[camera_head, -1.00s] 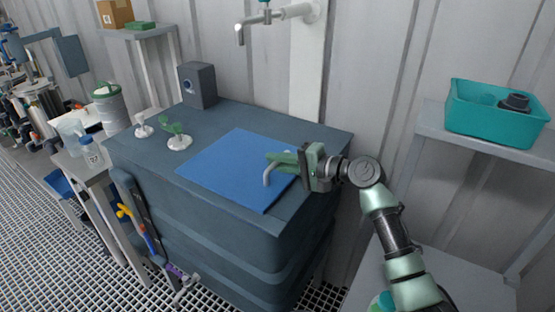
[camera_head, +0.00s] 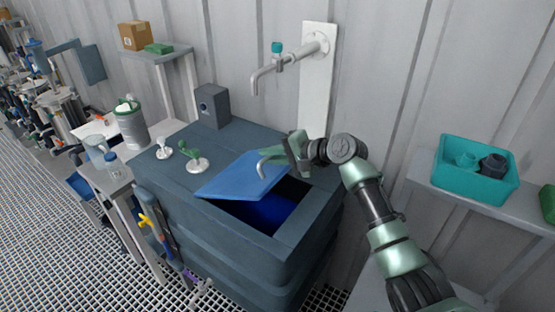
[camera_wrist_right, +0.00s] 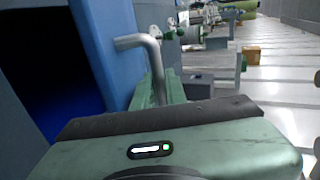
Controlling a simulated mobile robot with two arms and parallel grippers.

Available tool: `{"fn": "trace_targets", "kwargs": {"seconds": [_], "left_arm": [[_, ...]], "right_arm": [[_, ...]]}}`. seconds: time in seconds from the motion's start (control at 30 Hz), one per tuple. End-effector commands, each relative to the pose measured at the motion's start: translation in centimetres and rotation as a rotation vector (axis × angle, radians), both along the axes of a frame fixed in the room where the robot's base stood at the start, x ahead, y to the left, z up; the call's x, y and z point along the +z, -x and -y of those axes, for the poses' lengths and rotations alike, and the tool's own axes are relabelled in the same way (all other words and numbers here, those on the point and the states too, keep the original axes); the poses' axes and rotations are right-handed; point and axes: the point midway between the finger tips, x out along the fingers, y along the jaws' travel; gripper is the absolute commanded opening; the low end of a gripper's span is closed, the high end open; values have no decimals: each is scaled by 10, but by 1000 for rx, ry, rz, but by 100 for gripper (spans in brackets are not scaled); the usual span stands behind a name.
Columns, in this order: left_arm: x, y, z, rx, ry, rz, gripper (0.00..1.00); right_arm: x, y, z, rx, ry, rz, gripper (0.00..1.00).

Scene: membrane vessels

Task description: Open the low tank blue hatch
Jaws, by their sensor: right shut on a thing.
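The low dark grey-blue tank (camera_head: 240,265) stands in the middle of the head view. Its blue hatch (camera_head: 238,178) is tilted up, and a dark opening with a deep blue inside (camera_head: 262,212) shows beneath it. My right gripper (camera_head: 283,160) is shut on the hatch's bent metal handle (camera_head: 262,167) at the hatch's right side. In the right wrist view the handle (camera_wrist_right: 148,50) runs down between the green fingers (camera_wrist_right: 160,92), with the blue hatch (camera_wrist_right: 105,40) beside it. My left gripper is out of view.
A faucet (camera_head: 290,62) on a white wall panel hangs above the tank's back. A teal bin (camera_head: 474,172) sits on the shelf at right.

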Motion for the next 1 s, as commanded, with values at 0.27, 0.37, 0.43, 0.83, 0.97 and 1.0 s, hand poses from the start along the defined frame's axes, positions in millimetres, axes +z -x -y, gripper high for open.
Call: {"fn": "trace_targets", "kwargs": {"seconds": [0.27, 0.37, 0.43, 0.83, 0.97, 1.0], "left_arm": [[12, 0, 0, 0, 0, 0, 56], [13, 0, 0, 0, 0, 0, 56], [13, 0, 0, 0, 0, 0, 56], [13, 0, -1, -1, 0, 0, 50], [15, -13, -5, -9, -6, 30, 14], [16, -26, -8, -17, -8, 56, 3]], "right_arm": [[22, -11, -15, 0, -3, 4, 0], [24, -13, -17, 0, -3, 4, 0], [24, -13, -18, 0, -3, 4, 0], [24, -13, -18, 0, -3, 4, 0], [24, -13, -18, 0, -2, 3, 0], [24, -13, -18, 0, -2, 3, 0]]}}
